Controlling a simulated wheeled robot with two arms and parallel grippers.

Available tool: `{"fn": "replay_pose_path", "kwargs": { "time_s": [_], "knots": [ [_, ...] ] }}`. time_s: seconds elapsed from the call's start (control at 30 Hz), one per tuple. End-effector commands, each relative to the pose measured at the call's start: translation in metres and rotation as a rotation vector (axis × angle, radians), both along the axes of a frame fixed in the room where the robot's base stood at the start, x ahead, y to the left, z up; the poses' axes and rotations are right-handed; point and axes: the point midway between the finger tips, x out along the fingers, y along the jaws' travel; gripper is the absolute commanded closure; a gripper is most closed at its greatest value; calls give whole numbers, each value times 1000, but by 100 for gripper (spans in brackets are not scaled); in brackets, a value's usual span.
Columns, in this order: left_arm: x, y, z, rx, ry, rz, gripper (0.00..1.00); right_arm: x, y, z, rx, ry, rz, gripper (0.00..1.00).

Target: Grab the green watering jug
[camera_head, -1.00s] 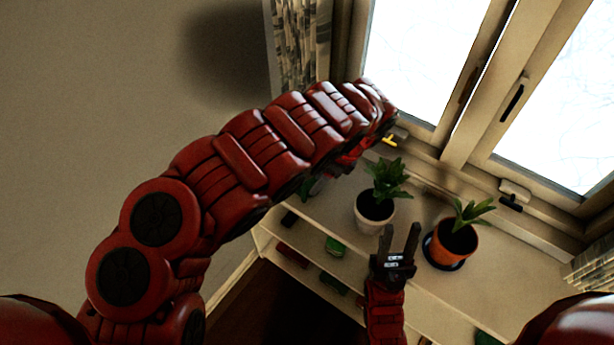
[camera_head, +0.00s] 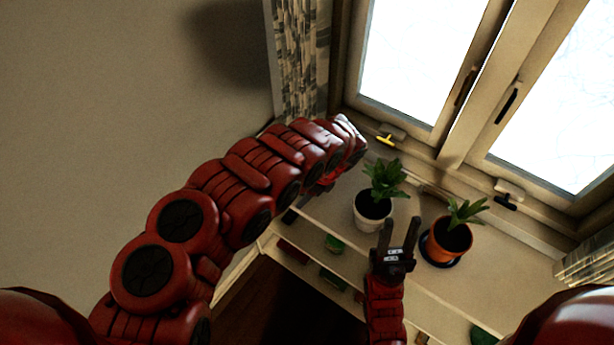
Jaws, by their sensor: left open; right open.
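I cannot make out the green watering jug clearly; my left arm (camera_head: 245,190) covers the left end of the sill top.
A white pot with a plant (camera_head: 373,208) and an orange pot with a plant (camera_head: 448,242) stand on the sill top (camera_head: 490,268). Shelves below hold small items, including a green one (camera_head: 334,244). The window (camera_head: 420,60) is behind; a curtain (camera_head: 300,60) hangs left.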

Motion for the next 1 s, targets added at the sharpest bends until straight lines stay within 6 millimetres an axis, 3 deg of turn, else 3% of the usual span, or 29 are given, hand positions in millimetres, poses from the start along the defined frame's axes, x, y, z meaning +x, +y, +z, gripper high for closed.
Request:
{"fn": "replay_pose_path", "kwargs": {
  "time_s": [0.17, 0.43, 1.0],
  "knots": [
    [0, 0, 0, 0, 0, 0, 53, 0, 0, 0, 0, 0, 0, 59],
    [0, 0, 0, 0, 0, 1, 100, 0, 0, 0, 0, 0, 0, 59],
    [0, 0, 0, 0, 0, 1, 100, 0, 0, 0, 0, 0, 0, 59]
  ]
}}
